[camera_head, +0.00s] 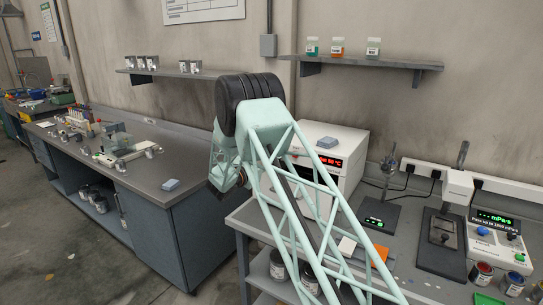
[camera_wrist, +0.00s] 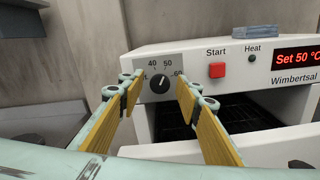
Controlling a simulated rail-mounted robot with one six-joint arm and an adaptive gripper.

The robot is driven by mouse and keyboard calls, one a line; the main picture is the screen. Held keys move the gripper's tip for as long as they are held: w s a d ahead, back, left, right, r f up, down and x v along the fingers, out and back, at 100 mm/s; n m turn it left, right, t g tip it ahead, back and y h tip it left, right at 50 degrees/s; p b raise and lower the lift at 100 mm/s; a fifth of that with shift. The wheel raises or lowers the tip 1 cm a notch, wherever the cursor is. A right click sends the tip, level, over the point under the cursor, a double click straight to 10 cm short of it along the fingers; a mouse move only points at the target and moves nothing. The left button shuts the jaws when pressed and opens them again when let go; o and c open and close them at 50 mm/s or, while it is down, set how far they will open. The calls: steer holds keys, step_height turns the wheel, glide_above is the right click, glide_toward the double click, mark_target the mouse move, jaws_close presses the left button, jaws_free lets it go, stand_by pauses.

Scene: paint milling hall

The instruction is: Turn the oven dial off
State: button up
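The white oven (camera_head: 345,148) stands on the right bench, and its front fills the right of the wrist view (camera_wrist: 240,55). Its black dial (camera_wrist: 160,84) is on the panel, under a scale marked 40, 50 and 60. The exact pointer direction is too small to be sure of. The red display (camera_wrist: 297,57) reads "Set 50 °C". My gripper (camera_wrist: 158,88) is open and empty, with one finger on each side of the dial in the picture. I cannot tell whether the fingers touch the panel. In the head view my arm hides the gripper and dial.
A red Start button (camera_wrist: 217,70) and a Heat lamp (camera_wrist: 251,58) sit right of the dial. Below the panel is a dark oven opening (camera_wrist: 265,108). A small bluish block (camera_head: 327,142) lies on the oven. Instruments and paint tins (camera_head: 481,272) stand to the right.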

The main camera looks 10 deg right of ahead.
steer(key=c, duration=0.8)
steer(key=shift+n, duration=0.3)
steer(key=n+p, duration=0.3)
steer(key=n, duration=0.3)
steer(key=shift+c, duration=0.2)
steer(key=shift+w+a+n+p, duration=0.1)
steer(key=shift+n+p, duration=1.7)
steer(key=shift+n, duration=1.6)
steer(key=shift+f, duration=0.1)
